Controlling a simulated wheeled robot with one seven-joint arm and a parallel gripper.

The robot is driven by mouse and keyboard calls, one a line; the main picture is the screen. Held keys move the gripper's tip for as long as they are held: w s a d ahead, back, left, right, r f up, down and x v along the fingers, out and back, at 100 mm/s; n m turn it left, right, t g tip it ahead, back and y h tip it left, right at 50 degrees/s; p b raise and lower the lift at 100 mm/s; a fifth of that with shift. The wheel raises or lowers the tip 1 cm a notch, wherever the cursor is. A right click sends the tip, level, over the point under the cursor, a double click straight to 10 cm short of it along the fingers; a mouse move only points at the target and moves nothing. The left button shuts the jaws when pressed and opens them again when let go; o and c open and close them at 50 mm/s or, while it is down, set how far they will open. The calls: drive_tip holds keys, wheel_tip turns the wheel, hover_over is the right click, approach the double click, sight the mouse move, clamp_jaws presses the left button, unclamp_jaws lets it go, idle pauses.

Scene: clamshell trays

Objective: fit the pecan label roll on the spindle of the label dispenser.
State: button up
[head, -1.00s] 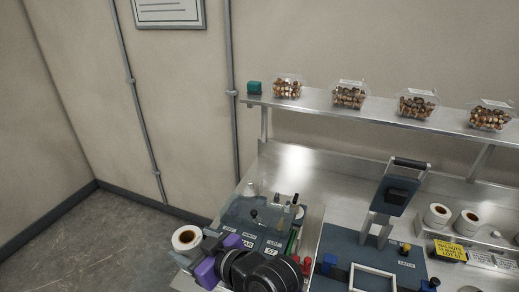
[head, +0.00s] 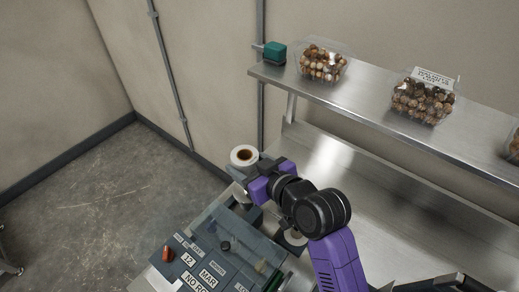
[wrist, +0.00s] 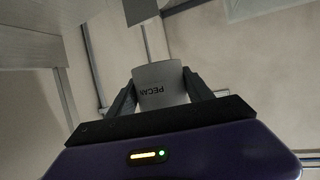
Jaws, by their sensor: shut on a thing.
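The pecan label roll (head: 244,155) is a white roll with a brown core. In the wrist view the roll (wrist: 160,84) shows the word PECAN, upside down, between the two fingers. My gripper (head: 248,167) is shut on it and holds it up near the back left corner of the bench, with its core opening facing up. My gripper also shows in the wrist view (wrist: 161,95). I cannot make out the label dispenser or its spindle for certain; my arm covers part of the bench there.
Bare bench lies below the shelf.

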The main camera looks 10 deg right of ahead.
drive_tip(key=shift+w+d, duration=0.1)
drive_tip(key=shift+f+b, duration=0.45)
drive_tip(key=shift+f, duration=0.05)
drive_tip(key=shift+f+b, duration=3)
drive_tip(key=shift+f, duration=0.85)
drive_tip(key=o, duration=1.5)
drive_tip(key=shift+r+p, duration=2.2)
drive_tip(key=shift+r, duration=0.35)
